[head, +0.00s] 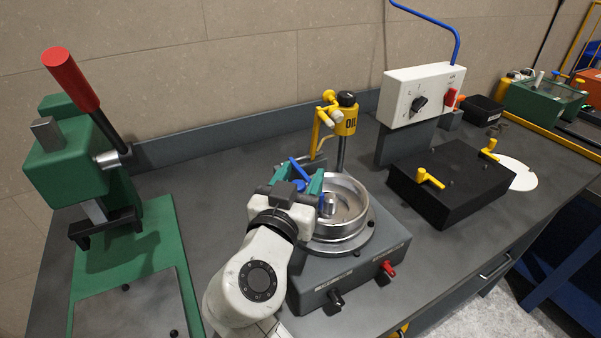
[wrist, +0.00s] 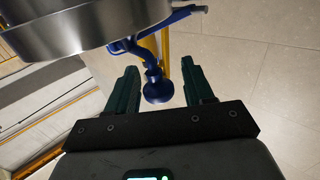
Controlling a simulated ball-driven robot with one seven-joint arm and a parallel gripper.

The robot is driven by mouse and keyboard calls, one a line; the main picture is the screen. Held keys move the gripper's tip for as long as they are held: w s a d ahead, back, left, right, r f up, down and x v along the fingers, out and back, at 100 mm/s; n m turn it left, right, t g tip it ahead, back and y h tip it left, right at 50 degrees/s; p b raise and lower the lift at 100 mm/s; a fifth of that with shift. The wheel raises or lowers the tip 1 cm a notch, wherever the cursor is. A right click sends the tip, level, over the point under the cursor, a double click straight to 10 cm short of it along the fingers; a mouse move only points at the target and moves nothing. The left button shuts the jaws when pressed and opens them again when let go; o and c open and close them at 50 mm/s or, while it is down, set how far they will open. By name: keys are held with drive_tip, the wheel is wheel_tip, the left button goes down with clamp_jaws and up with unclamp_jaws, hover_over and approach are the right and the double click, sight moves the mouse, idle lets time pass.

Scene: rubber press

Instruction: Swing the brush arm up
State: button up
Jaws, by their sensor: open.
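The blue brush arm (head: 298,167) is at the left rim of a round metal pan (head: 362,222) on a grey base box. My gripper (head: 298,178) is at that rim, with its two teal fingers apart around the blue part. In the wrist view the brush arm (wrist: 122,45) runs along the pan (wrist: 85,22) and ends in a round blue knob (wrist: 157,92). The knob lies between the open fingers of my gripper (wrist: 159,68), with a gap on both sides. My wrist hides part of the pan's left side in the head view.
A yellow oil dispenser (head: 346,121) stands behind the pan. A green press with a red handle (head: 70,78) is at the left. A white control box (head: 421,94) and a black block (head: 450,187) are at the right. Red and black knobs are on the base's front.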

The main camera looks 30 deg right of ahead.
drive_tip(key=shift+w+d, duration=0.15)
clamp_jaws()
idle(0.4)
